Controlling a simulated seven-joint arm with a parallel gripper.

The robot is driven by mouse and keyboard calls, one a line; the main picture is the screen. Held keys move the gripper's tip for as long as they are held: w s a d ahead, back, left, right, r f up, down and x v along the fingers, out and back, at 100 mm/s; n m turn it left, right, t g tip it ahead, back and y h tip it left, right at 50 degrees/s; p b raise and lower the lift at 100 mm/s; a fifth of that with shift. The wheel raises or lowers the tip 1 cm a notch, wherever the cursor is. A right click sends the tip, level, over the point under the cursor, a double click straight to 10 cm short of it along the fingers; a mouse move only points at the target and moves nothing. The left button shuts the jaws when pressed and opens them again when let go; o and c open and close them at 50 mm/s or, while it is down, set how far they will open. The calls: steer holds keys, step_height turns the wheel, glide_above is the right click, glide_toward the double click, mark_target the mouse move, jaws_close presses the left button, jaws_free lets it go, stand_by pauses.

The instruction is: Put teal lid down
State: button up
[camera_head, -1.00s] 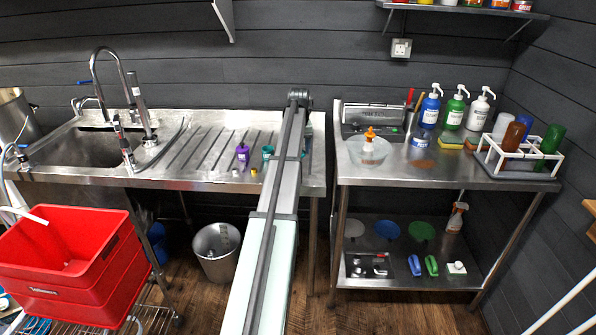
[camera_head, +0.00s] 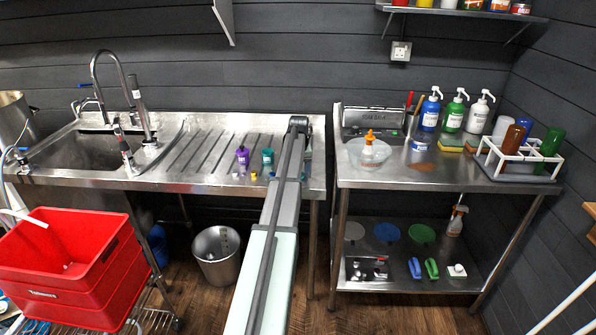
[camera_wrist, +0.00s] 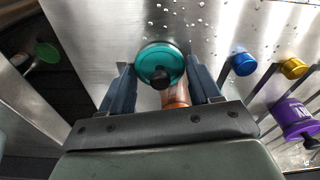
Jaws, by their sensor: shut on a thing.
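The teal lid (camera_wrist: 152,58), a round disc with a dark knob, is between the two fingers of my gripper (camera_wrist: 163,82) in the wrist view. My gripper is shut on it, over the bare steel top. I cannot tell whether the lid touches the steel. An orange-brown piece (camera_wrist: 176,97) shows just below the lid, partly hidden by my gripper. In the head view my arm hides most of the gripper and lid at the right end of the drainboard. A teal bottle (camera_head: 268,157) stands left of my arm.
A blue lid (camera_wrist: 243,63), a yellow lid (camera_wrist: 293,68) and a purple bottle (camera_wrist: 293,118) are right of my gripper in the wrist view. The drainboard (camera_head: 205,150) is mostly clear on its left. A gap separates it from the right-hand table (camera_head: 390,178).

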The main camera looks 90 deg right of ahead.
steer(key=shift+f, duration=0.1)
steer(key=o, duration=1)
steer(key=r, duration=0.4)
steer(key=a+r, duration=0.1)
steer(key=r, duration=0.7)
steer(key=shift+s+a, duration=0.1)
steer(key=shift+a, duration=0.15)
